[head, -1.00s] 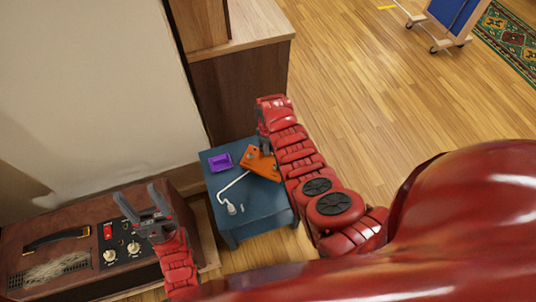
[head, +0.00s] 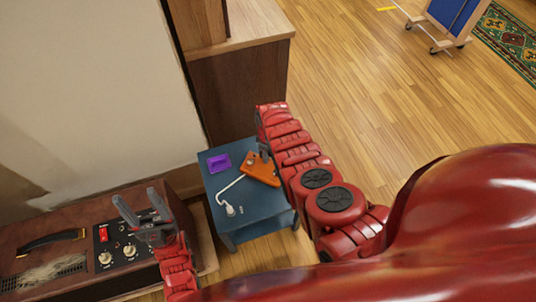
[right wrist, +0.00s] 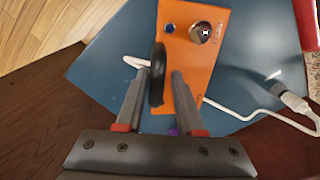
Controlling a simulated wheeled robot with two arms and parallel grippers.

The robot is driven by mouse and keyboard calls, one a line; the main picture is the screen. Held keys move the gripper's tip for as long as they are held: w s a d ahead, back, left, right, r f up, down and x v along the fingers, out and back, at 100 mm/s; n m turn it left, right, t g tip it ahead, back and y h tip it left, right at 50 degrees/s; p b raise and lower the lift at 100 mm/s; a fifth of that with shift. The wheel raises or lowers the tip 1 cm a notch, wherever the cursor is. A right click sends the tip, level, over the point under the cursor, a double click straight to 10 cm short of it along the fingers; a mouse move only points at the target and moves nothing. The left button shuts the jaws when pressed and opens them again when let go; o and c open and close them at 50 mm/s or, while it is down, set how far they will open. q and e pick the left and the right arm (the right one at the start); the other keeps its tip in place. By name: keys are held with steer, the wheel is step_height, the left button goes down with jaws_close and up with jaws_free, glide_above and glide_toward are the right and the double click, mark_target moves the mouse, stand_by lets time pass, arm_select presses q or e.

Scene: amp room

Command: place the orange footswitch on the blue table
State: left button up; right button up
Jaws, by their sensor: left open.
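The orange footswitch (head: 262,171) lies flat, as far as I can tell, on the blue table (head: 254,203) at its right side. In the right wrist view the footswitch (right wrist: 203,62) shows a metal button, with the table (right wrist: 100,65) beneath it. My right gripper (right wrist: 160,80) is at its edge: one finger overlaps the orange face, the other is beyond the edge. The fingers are apart, with a black round part (right wrist: 157,75) between them. A white cable (head: 229,189) lies by the footswitch. My left gripper (head: 133,204) is open and empty above the amplifier.
A purple tray (head: 219,162) sits at the table's back left. The brown amplifier (head: 50,270) with knobs stands left of the table. A wooden cabinet (head: 238,95) stands behind it.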

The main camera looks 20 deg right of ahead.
steer(key=shift+o, duration=0.8)
steer(key=shift+r, duration=0.15)
